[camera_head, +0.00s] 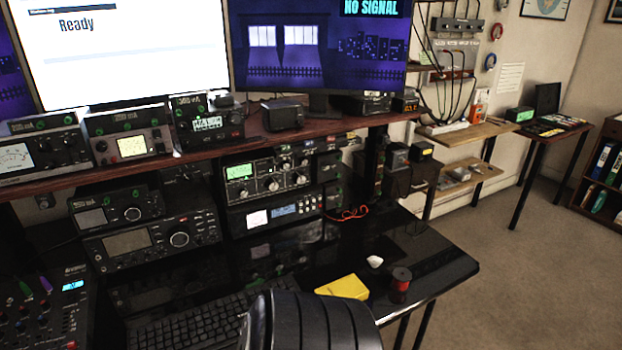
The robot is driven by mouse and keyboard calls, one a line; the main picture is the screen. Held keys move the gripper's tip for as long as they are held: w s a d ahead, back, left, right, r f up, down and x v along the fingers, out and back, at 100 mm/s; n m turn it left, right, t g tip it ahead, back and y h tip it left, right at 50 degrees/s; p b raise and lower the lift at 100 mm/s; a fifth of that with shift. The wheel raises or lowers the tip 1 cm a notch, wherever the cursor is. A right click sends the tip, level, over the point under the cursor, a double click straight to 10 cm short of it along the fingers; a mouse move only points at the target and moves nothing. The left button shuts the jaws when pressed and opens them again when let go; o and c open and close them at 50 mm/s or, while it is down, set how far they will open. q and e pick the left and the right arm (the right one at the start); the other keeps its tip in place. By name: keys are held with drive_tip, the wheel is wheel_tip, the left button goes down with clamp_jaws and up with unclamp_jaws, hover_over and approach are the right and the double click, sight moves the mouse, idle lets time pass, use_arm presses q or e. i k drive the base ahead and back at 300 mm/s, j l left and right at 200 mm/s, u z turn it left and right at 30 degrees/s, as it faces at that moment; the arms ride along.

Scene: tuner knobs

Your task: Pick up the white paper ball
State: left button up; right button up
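A small white paper ball (374,261) lies on the glossy black desk (447,262), towards its right end. It sits just behind and to the right of a yellow block (343,287), and behind and to the left of a dark spool with red (400,282). Nothing touches it that I can see. Neither of my grippers shows in the head view, so I cannot see if they are open or shut.
A large black ribbed shape (312,322) rises at the bottom, in front of the yellow block; I cannot tell what it is. A keyboard (190,325) lies to its left. Radios (268,180) and a shelf (205,153) stand behind. Floor (520,265) is clear at right.

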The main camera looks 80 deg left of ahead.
sight(374, 262)
drive_tip(key=u, duration=2.2)
